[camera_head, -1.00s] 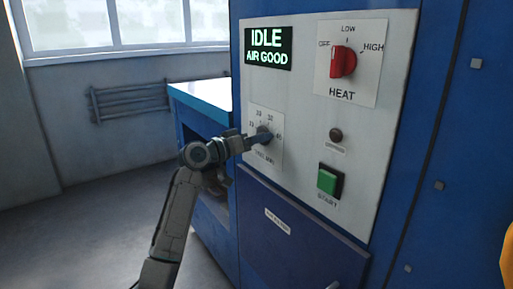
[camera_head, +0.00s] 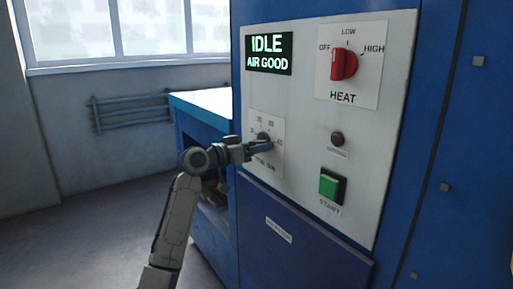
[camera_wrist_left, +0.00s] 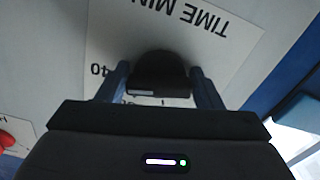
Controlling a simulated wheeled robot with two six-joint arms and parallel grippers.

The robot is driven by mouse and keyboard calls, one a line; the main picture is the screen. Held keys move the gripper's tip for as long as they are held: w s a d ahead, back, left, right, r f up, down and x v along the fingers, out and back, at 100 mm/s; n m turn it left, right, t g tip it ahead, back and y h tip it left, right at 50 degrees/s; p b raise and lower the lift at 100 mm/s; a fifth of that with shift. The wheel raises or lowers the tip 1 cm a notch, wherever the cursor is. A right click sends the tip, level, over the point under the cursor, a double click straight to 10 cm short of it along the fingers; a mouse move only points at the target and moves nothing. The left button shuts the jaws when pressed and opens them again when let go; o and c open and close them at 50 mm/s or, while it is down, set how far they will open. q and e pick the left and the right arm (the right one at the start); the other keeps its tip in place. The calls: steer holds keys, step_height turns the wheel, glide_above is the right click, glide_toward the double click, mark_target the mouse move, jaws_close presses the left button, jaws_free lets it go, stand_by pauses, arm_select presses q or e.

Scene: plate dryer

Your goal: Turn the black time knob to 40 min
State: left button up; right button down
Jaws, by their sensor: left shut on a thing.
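The black time knob (camera_head: 263,136) sits on a white dial plate (camera_head: 277,160) at the lower left of the control panel, partly hidden by my left gripper (camera_head: 262,149). In the left wrist view the gripper's two fingers (camera_wrist_left: 160,88) are shut on either side of the knob (camera_wrist_left: 155,66). The plate (camera_wrist_left: 190,45) shows upside down there, with "TIME MIN" and a "40" beside the left finger. The knob's pointer is hard to read, so I cannot tell its exact setting. My right gripper is out of view.
The panel display (camera_head: 269,51) reads "IDLE AIR GOOD". A red heat knob (camera_head: 344,65), a small dark round knob or lamp (camera_head: 337,139) and a green start button (camera_head: 330,185) are to the right. A blue counter (camera_head: 204,104) is behind my arm. Open floor lies at left.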

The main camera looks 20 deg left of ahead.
arm_select(q)
steer(key=o, duration=0.8)
steer(key=shift+f, duration=0.25)
steer(key=shift+c, duration=0.2)
steer(key=shift+o, duration=1.1)
steer(key=shift+r, duration=0.15)
steer(key=v, duration=1.1)
steer(key=shift+b, duration=0.4)
